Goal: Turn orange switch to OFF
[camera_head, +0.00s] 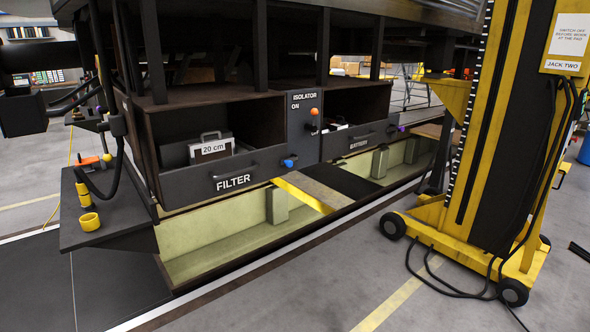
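The orange switch (314,111) is a small round orange knob on a dark isolator panel (303,140) under the railcar, between two open compartments. The panel reads "ISOLATOR" and "ON", with "ON" left of the knob. A dark part shows just below the knob; it is too small to tell its shape. No "OFF" label is readable. My gripper is not in view, so its position relative to the switch cannot be seen.
The filter drawer (221,181) with a blue knob (290,162) and the battery drawer (362,139) flank the panel. A pit (215,245) lies below, crossed by a yellow-edged plate (305,192). A yellow jack (440,225) with floor cables stands right.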

